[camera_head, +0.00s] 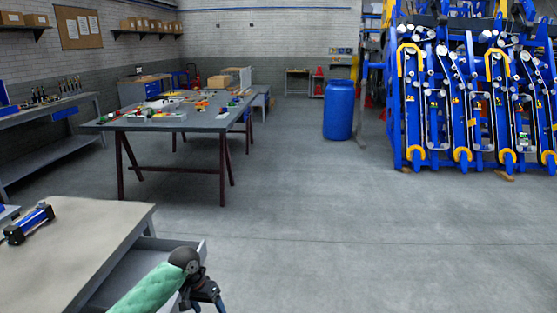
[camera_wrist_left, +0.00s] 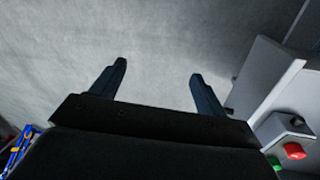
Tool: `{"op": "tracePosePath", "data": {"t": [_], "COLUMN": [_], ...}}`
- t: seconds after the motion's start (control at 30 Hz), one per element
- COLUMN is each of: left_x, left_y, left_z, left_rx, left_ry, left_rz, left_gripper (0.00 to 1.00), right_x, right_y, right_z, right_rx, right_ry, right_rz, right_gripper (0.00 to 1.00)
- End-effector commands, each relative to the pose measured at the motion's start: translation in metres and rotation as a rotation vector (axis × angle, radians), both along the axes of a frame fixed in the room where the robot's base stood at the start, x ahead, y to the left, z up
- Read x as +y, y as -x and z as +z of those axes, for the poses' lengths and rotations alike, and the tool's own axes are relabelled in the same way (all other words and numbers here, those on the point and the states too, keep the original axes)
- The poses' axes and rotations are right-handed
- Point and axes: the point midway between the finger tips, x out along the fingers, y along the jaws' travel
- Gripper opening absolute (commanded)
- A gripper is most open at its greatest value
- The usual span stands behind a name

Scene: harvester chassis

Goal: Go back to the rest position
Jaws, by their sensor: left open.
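My left gripper (camera_head: 207,296) shows at the bottom of the head view, at the end of my green-sleeved arm. It hangs beside the open drawer of the near table (camera_head: 90,235), over the floor. In the left wrist view the two fingers of my left gripper (camera_wrist_left: 156,85) are spread apart with only grey floor (camera_wrist_left: 160,35) between them. It holds nothing. My right gripper is in neither view.
A blue and silver device (camera_head: 28,223) lies on the near table. A workbench (camera_head: 190,122) with small parts stands farther back. A blue barrel (camera_head: 338,124) and the blue harvester chassis (camera_head: 475,95) stand to the right. The middle floor (camera_head: 350,220) is clear.

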Motion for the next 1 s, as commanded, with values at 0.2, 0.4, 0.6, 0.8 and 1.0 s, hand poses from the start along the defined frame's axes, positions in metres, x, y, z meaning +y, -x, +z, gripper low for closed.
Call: {"op": "tracePosePath", "data": {"t": [0.2,0.4,0.6,0.8,1.0], "left_x": [0.009,0.022,0.038,0.055,0.075], "left_y": [0.046,0.095,0.145,0.196,0.247], "left_z": [-0.037,-0.067,-0.09,-0.105,-0.113], "left_rx": [-0.022,-0.051,-0.077,-0.101,-0.121], "left_ry": [-0.043,-0.098,-0.159,-0.226,-0.3], "left_rz": [-0.025,-0.052,-0.076,-0.102,-0.128], "left_gripper": [0.74,0.74,0.74,0.74,0.74], "right_x": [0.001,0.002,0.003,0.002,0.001], "right_y": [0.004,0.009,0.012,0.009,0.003], "right_z": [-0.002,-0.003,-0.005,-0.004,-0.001], "right_rx": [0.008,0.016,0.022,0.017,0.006], "right_ry": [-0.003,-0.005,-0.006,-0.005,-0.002], "right_rz": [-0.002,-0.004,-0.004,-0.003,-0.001], "right_gripper": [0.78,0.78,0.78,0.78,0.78]}}
